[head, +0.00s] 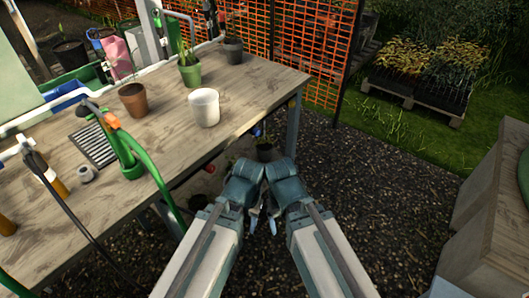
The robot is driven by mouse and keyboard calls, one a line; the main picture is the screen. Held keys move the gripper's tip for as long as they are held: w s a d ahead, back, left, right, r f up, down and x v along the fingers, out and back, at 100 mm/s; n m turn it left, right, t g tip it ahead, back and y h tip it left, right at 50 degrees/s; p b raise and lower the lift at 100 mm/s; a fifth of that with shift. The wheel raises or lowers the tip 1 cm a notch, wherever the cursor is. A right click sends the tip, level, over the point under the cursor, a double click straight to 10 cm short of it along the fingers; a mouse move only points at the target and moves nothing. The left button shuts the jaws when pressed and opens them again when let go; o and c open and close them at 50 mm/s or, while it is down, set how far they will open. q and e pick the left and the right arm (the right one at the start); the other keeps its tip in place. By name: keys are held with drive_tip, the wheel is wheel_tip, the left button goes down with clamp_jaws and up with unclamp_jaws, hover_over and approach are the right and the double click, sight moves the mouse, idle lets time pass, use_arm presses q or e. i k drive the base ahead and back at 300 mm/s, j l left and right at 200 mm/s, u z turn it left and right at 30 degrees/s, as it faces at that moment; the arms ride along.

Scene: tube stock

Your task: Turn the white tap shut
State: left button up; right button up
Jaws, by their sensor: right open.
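I cannot make out a white tap for sure in the head view. A small red fitting (208,168) shows under the table's front edge, and a small blue one (257,131) is farther right. Both are too small to read as tap handles. My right gripper (273,221) is open and hangs over the dark gravel in front of the table, with nothing seen in it. My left gripper (255,219) is close beside it on the left; its fingers are partly hidden and their gap is unclear. Neither gripper visibly touches the table or a fitting.
The wooden table (245,92) carries a white pot (204,107), a brown pot (133,100), a green pot (190,74) and a green hose (160,180) over its front edge. An orange mesh fence (305,50) stands behind. Gravel at right is free; a box (490,205) stands far right.

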sight(24, 142)
drive_tip(key=k+u, duration=0.1)
drive_tip(key=k, duration=0.55)
drive_tip(key=u, duration=1.5)
drive_tip(key=l, duration=0.35)
drive_tip(key=k+l+u, duration=0.1)
drive_tip(key=l, duration=0.2)
